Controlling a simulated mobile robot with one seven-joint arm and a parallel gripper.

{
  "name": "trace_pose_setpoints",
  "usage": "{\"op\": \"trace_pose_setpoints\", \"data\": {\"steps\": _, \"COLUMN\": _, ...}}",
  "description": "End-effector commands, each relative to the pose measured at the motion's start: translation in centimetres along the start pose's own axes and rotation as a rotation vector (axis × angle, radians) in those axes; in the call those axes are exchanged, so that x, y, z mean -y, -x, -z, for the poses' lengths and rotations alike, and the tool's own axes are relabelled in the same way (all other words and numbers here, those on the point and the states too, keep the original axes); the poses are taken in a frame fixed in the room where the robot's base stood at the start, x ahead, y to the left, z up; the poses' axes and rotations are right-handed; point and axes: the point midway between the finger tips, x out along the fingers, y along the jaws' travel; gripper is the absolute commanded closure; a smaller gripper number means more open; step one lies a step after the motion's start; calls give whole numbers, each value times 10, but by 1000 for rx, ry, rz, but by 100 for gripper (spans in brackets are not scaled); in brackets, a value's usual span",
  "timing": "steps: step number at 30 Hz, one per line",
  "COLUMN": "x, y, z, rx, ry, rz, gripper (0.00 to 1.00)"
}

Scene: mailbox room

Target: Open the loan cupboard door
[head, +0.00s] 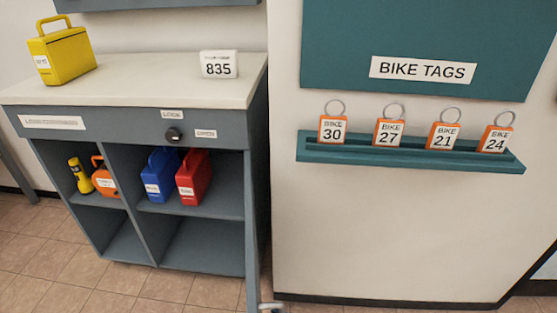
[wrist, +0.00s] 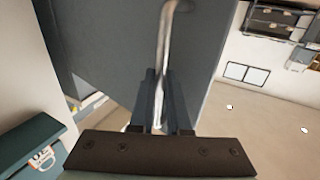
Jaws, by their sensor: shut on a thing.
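The loan cupboard (head: 135,128) is a grey-blue unit with a pale top at the left of the head view. Its front is uncovered and the shelves show. Its door (head: 253,220) stands swung out at the right side, seen nearly edge-on. A dark round knob (head: 173,134) sits between the LOCK and OPEN labels; its exact setting is too small to read. In the wrist view, my gripper (wrist: 160,85) is shut on the silver bar handle (wrist: 163,40) of the grey door panel (wrist: 105,45). My gripper cannot be made out in the head view.
A yellow flashlight (head: 80,175) and orange, blue (head: 160,175) and red (head: 194,177) cases stand on the cupboard shelf. A yellow case (head: 62,54) and an 835 sign (head: 219,65) are on top. A teal rack (head: 410,154) of bike tags hangs right. Tiled floor is clear in front.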

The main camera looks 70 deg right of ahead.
Motion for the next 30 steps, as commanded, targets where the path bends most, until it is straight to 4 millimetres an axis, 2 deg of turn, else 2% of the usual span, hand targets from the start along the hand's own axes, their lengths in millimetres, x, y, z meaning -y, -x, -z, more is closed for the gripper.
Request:
{"op": "trace_pose_setpoints", "data": {"steps": 5, "x": -4, "y": 0, "z": 0, "rx": 3, "ry": -1, "rz": -11, "gripper": 100}}
{"op": "trace_pose_setpoints", "data": {"steps": 6, "x": -4, "y": 0, "z": 0, "rx": 3, "ry": -1, "rz": -11, "gripper": 78}}
{"op": "trace_pose_setpoints", "data": {"steps": 10, "x": -2, "y": 0, "z": 0, "rx": 1, "ry": -1, "rz": -8, "gripper": 55}}
{"op": "trace_pose_setpoints", "data": {"steps": 23, "x": -1, "y": 3, "z": 1, "rx": -1, "ry": 0, "rz": -3, "gripper": 55}}
{"op": "trace_pose_setpoints", "data": {"steps": 26, "x": -1, "y": 14, "z": 1, "rx": 1, "ry": 0, "rz": -5, "gripper": 55}}
{"op": "trace_pose_setpoints", "data": {"steps": 30, "x": -2, "y": 42, "z": 2, "rx": 2, "ry": -1, "rz": -7, "gripper": 55}}
